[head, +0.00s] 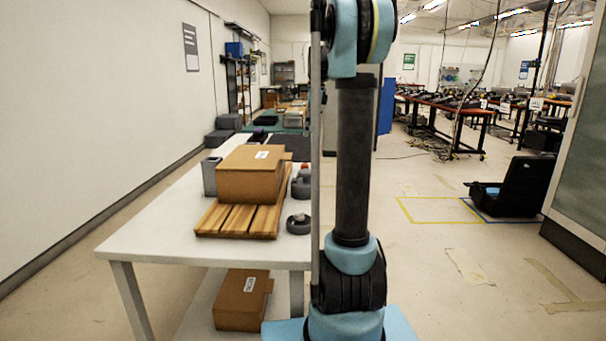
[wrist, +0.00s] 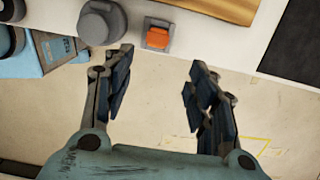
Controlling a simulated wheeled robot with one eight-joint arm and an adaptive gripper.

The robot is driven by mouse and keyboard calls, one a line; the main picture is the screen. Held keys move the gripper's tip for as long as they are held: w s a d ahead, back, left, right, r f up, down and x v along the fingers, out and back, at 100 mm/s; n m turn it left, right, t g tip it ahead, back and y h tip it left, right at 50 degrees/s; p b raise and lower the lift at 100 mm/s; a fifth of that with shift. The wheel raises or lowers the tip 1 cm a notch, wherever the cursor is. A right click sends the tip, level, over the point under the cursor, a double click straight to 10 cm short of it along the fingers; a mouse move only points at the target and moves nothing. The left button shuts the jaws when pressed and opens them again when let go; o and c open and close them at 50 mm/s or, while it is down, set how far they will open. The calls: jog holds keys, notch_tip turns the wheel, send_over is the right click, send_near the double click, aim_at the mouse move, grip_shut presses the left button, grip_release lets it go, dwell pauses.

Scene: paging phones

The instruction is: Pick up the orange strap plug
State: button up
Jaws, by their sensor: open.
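A small orange block, which looks like the orange strap plug (wrist: 157,38), sits in a grey-white square holder (wrist: 147,52) near the table edge in the wrist view. My gripper (wrist: 162,60) is open and empty. Its two fingers are spread apart, with the orange block ahead of the gap between them, slightly left of its middle. The fingers appear over the floor beside the table and do not touch the block. In the head view a small orange spot (head: 304,166) shows by the table's right edge, partly close to my arm; I cannot tell if it is the same thing.
A grey round object (wrist: 101,22) stands left of the holder. A wooden slatted board (head: 216,218) bears a cardboard box (head: 248,178) on the white table (head: 150,229). Another grey round object (head: 298,225) is at the table's right edge.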

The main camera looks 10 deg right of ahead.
send_over(305, 165)
jog(key=f, duration=0.8)
jog(key=shift+w+d+f, duration=0.25)
jog(key=shift+w+f, duration=0.15)
jog(key=shift+s+a+f, duration=0.1)
jog(key=shift+a+f, duration=0.05)
jog(key=shift+f, duration=1.5)
jog(key=shift+s+a+f, duration=0.1)
jog(key=shift+f, duration=1.55)
jog(key=shift+c, duration=0.4)
jog(key=c, duration=1.1)
